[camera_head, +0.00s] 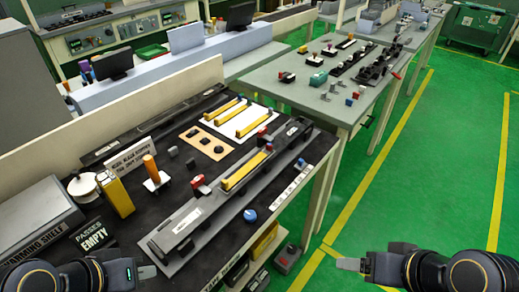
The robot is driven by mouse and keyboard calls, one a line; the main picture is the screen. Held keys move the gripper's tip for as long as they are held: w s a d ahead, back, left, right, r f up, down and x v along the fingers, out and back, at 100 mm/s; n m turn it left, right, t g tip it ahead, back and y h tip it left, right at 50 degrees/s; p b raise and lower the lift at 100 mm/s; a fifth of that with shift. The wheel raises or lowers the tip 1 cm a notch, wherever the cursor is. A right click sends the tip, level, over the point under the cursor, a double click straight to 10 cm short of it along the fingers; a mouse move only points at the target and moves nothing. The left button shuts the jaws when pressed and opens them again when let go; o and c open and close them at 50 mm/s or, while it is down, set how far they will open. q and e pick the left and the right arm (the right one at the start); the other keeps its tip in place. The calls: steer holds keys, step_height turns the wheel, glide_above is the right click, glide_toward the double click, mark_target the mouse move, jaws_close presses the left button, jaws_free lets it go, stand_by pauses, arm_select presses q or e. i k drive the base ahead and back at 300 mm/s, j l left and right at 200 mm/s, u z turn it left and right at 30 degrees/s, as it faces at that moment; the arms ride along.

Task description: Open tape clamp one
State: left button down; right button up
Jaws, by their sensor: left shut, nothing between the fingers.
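A long grey fixture (215,205) lies across the dark workbench, with a yellow strip (245,171) set in it. Two small clamps with red parts sit along it: a nearer clamp (199,184) left of the strip and a farther clamp (263,134) by its far end. I cannot tell which is tape clamp one, nor whether either is open. My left gripper (147,272) is shut and empty at the lower left, in front of the bench and apart from the clamps. My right gripper (349,264) is at the lower right, over the green floor; its finger gap is not clear.
A yellow box (116,195), a white tape roll (83,186) and an "EMPTY" sign (94,237) stand on the bench's left part. A blue knob (250,215) is near the front edge. A white board (242,117) with yellow strips lies behind. Green floor is clear at right.

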mark_target(262, 133)
steer(key=i+l+u, duration=0.1)
steer(key=l+u, duration=0.2)
steer(key=u, duration=0.2)
steer(key=l+u, duration=0.3)
steer(key=u, duration=0.2)
steer(key=l+u, duration=0.35)
steer(key=u, duration=0.15)
